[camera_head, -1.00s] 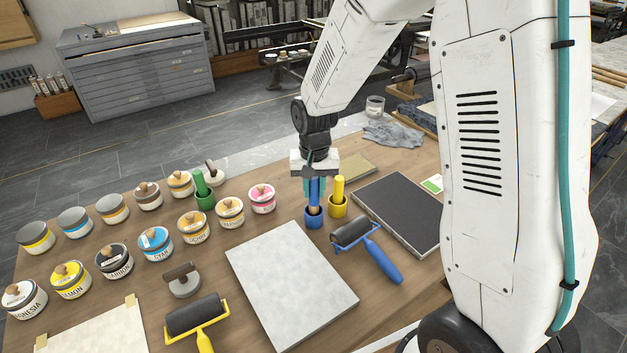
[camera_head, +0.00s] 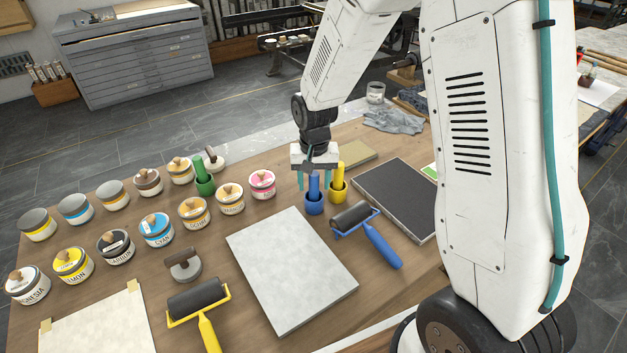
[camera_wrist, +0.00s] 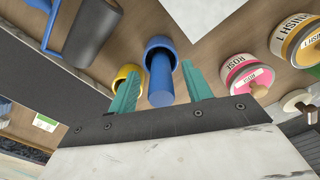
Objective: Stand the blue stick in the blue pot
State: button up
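The blue stick (camera_head: 314,184) stands in the blue pot (camera_head: 314,208), close to upright. In the wrist view the blue stick (camera_wrist: 161,80) runs from inside the blue pot (camera_wrist: 160,46) toward the camera, between my teal fingers and apart from both. My gripper (camera_head: 314,184) is open around the stick's upper part, above the pot. In the wrist view my gripper (camera_wrist: 160,88) shows its two fingers spread wide. The yellow pot (camera_head: 338,194) with a yellow stick stands just right of the blue pot. The green pot (camera_head: 205,188) with a green stick stands to the left.
A blue-handled roller (camera_head: 367,233) lies close in front of the pots. A dark slab (camera_head: 398,198) is to the right, and a pale stone slab (camera_head: 290,272) is in front. Several paint tins, one being the rose tin (camera_head: 262,186), fill the left side.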

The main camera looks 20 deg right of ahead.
notch_tip(320, 180, up, 8)
jog(key=shift+f, duration=0.1)
dwell(0.4)
jog(key=shift+s, duration=0.1)
dwell(0.5)
jog(key=s+d+r+n, duration=0.1)
jog(key=s+r, duration=0.4)
jog(key=s, duration=0.4)
jog(key=s+d+r+n+t, duration=0.1)
jog(key=s+r, duration=0.4)
jog(key=s, duration=0.5)
jog(key=s+d+r+n, duration=0.1)
jog(key=s+r, duration=0.5)
jog(key=s, duration=0.3)
jog(key=shift+s+n, duration=0.25)
jog(key=shift+n, duration=0.15)
jog(key=shift+c, duration=0.2)
